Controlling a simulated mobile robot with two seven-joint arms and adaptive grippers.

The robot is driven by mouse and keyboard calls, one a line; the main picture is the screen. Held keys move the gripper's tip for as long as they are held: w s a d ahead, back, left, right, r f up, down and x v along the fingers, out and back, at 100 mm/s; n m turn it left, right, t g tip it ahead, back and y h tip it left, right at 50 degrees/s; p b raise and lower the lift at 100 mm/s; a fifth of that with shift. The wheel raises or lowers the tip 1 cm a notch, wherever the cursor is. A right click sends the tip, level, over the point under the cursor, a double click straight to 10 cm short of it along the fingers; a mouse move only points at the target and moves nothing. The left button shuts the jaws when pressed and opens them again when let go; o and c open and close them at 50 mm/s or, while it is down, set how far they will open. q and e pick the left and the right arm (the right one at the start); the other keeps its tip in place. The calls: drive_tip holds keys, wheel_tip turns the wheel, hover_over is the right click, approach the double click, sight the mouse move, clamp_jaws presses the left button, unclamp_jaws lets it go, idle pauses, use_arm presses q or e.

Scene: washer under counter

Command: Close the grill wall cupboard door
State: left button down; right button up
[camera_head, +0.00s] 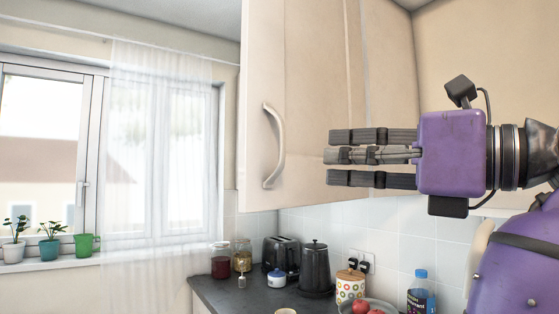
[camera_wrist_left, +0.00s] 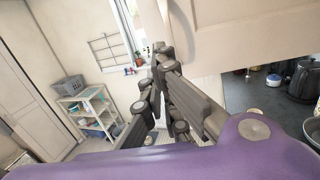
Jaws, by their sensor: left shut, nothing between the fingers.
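The cream wall cupboard door (camera_head: 312,90) with a curved pale handle (camera_head: 275,145) fills the upper middle of the head view. I cannot tell how far it stands from its frame. My left gripper (camera_head: 335,156) is shut and empty, with its fingers pointing left across the door's lower part, right of the handle. Whether the fingers touch the door is unclear. In the left wrist view the fingers (camera_wrist_left: 160,65) overlap the lower edge of a cream panel (camera_wrist_left: 235,35), with the handle (camera_wrist_left: 180,33) beside them. My right gripper is not in view.
Below is a dark counter (camera_head: 235,298) with a toaster (camera_head: 281,253), a black kettle (camera_head: 315,268), jars, a spotted canister (camera_head: 350,286) and a blue-capped bottle (camera_head: 420,292). A curtained window (camera_head: 150,150) is at left. A white shelf (camera_wrist_left: 90,115) stands on the floor.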

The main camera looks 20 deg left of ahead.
sight(256, 158)
use_arm(q)
drive_tip(key=shift+h, duration=0.5)
drive_tip(key=x, duration=0.4)
drive_tip(key=p+x, duration=0.1)
drive_tip(key=x, duration=0.3)
drive_tip(key=r+x, duration=0.1)
drive_tip(key=x, duration=0.4)
drive_tip(key=shift+s+a, duration=0.1)
drive_tip(key=shift+s, duration=0.1)
